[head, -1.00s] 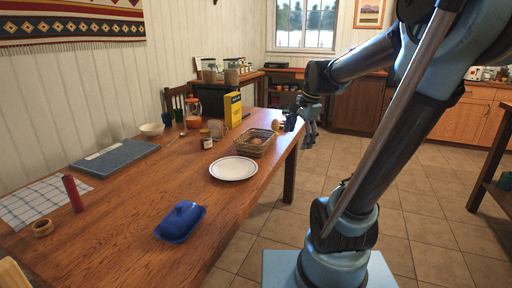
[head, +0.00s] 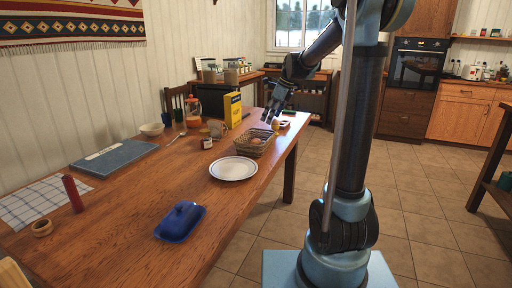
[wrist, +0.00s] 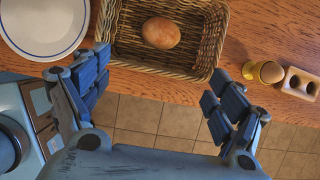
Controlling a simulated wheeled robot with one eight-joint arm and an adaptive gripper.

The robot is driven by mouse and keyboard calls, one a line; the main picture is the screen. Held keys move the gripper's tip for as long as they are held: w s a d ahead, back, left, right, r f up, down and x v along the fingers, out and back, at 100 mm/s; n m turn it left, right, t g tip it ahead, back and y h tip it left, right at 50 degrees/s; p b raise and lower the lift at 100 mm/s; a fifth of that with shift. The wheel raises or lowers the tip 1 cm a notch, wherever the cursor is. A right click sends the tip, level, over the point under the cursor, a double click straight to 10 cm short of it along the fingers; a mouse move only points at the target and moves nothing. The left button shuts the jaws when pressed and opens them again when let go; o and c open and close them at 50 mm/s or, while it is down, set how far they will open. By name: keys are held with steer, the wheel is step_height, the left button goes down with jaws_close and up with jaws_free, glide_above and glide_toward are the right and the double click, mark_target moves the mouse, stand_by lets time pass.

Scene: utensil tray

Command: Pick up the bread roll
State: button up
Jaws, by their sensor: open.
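A brown bread roll (wrist: 161,33) lies inside a wicker basket (wrist: 146,68) in the wrist view. In the head view the roll (head: 256,141) shows small in the basket (head: 246,150), near the table's right edge. My gripper (wrist: 160,95) is open and empty, its blue-padded fingers spread wide near the basket's near rim in the wrist view. In the head view my gripper (head: 269,116) hangs above and just behind the basket. Nothing is between the fingers.
A white plate (head: 233,168) is beside the basket. An egg in a yellow cup (wrist: 267,72) and a wooden holder (wrist: 300,84) stand on its other side.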

mark_target(258, 140)
steer(key=x, duration=1)
steer(key=shift+f, duration=0.1)
steer(key=shift+a+x, duration=0.15)
steer(key=shift+x, duration=1.15)
steer(key=shift+a+x, duration=0.15)
steer(key=shift+x, duration=1.1)
steer(key=shift+w, duration=0.1)
steer(key=shift+c, duration=0.2)
steer(key=c, duration=0.9)
